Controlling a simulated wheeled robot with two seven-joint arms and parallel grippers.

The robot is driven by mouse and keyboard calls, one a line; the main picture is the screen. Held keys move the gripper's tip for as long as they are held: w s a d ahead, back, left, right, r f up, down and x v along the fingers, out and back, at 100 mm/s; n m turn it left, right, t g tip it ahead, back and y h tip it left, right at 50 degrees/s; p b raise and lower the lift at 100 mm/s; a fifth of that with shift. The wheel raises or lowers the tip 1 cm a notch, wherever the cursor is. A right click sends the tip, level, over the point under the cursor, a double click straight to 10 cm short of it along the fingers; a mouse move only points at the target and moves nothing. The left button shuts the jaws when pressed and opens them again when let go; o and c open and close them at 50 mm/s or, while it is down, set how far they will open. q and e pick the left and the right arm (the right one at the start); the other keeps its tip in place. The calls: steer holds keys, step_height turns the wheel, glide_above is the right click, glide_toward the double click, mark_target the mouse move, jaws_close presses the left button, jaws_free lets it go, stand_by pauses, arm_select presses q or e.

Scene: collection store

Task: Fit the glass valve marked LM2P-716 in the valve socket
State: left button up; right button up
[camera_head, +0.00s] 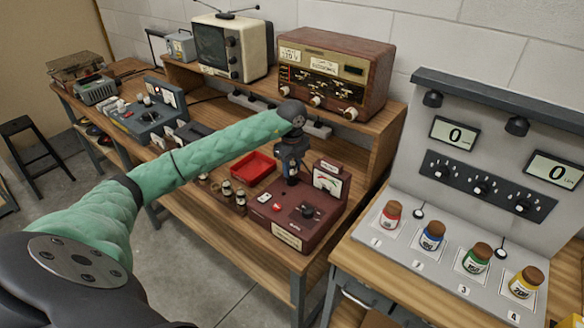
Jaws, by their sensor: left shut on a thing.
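My left gripper (291,176) points down over the rear left of the tester's top. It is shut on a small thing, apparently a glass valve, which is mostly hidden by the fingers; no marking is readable. The valve socket is hidden under the gripper, so I cannot tell whether the valve touches it. Several small valves (227,188) stand on the bench left of the tester. My right gripper is not in view.
A red tray (253,168) lies behind the small valves. A wooden radio (336,72) and an old television (231,48) stand on the raised shelf. At right, a grey panel stand (440,262) holds several coloured jars. The bench front edge is near the tester.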

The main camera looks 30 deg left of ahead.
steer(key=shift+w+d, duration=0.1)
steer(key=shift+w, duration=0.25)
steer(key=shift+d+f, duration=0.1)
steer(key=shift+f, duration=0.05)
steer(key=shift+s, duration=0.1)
arm_select(q)
steer(key=shift+f, duration=0.1)
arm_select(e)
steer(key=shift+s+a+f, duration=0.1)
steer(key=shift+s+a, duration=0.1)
arm_select(q)
steer(key=shift+f+b, duration=0.5)
steer(key=shift+b, duration=0.1)
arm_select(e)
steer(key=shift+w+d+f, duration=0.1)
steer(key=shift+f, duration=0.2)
arm_select(q)
steer(key=o, duration=0.7)
steer(key=shift+r, duration=0.15)
steer(key=shift+r+p, duration=2.1)
steer(key=shift+r, duration=3.25)
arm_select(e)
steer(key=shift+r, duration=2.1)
